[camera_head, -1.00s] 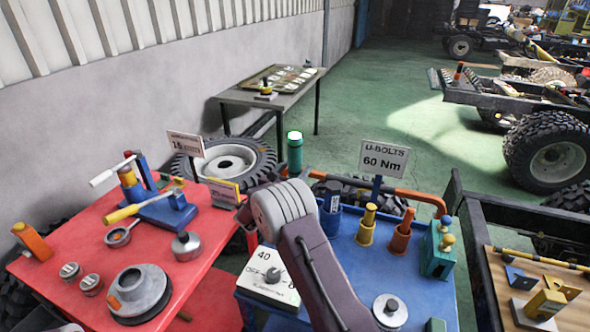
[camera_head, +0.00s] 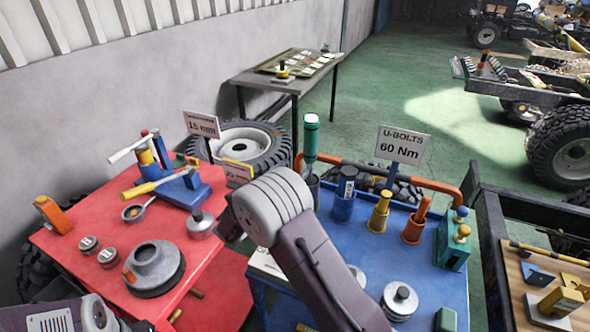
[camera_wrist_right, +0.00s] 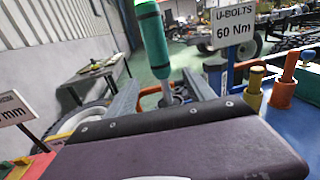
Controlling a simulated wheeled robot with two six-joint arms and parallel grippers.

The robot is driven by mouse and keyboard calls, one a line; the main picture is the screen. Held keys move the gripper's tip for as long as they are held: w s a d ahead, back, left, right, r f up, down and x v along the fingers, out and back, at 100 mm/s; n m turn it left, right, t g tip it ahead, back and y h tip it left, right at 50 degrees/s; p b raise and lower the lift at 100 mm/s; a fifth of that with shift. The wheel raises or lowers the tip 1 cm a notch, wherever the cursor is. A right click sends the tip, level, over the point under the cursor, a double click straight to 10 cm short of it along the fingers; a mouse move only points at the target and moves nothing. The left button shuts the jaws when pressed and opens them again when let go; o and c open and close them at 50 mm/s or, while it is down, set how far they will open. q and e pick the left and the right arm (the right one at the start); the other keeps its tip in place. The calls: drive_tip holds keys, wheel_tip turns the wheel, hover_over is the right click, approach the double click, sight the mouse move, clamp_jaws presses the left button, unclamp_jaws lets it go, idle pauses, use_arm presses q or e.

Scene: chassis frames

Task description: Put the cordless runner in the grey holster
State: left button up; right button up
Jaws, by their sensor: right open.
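The cordless runner, which I take to be the green-topped tool (camera_head: 311,137), stands upright at the back left of the blue cart. Its lower end reaches the dark grey holster (camera_head: 313,188); whether it is fully seated I cannot tell. In the right wrist view the runner (camera_wrist_right: 153,40) stands between or just beyond the two grey fingers of my right gripper (camera_wrist_right: 160,80), which are apart. In the head view my right wrist hides those fingers and sits just left of the holster. Part of my left arm shows at the bottom left; its gripper is out of view.
Blue (camera_head: 344,205), yellow (camera_head: 379,218) and orange (camera_head: 413,230) holders with tools stand close on the right. A U-BOLTS 60 Nm sign (camera_head: 402,145) rises behind them. A red cart (camera_head: 215,270) carries parts at left. An orange pipe (camera_head: 440,183) borders the blue cart.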

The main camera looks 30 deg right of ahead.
drive_tip(key=s+d+f+m+g+y, duration=0.2)
drive_tip(key=s+f+m+g, duration=0.2)
drive_tip(key=s, duration=0.3)
drive_tip(key=s+d+f+m+g+y, duration=0.2)
drive_tip(key=s+d+f+m+g, duration=0.15)
drive_tip(key=s, duration=0.35)
drive_tip(key=s+a+f+m+g+y, duration=0.1)
drive_tip(key=s+a+f+m+y, duration=0.1)
drive_tip(key=s+m, duration=0.1)
drive_tip(key=s+a+f+m+g+y, duration=0.1)
drive_tip(key=s+a+f+m+y, duration=0.1)
drive_tip(key=s+a+m, duration=0.1)
drive_tip(key=s+a+f+m+g+y, duration=0.1)
drive_tip(key=s+a+f+m+y, duration=0.1)
drive_tip(key=s+m, duration=0.1)
drive_tip(key=shift+s+a+f, duration=0.15)
drive_tip(key=shift+s, duration=0.3)
drive_tip(key=shift+s+a+f, duration=0.15)
drive_tip(key=shift+s, duration=0.3)
drive_tip(key=s+a+m+t+y, duration=0.1)
drive_tip(key=a+m+t+y, duration=0.1)
drive_tip(key=a+m+y, duration=0.3)
drive_tip(key=a+m, duration=0.2)
drive_tip(key=m, duration=0.1)
drive_tip(key=shift+s+a+f, duration=0.15)
drive_tip(key=shift+a, duration=0.1)
drive_tip(key=shift+m, duration=0.25)
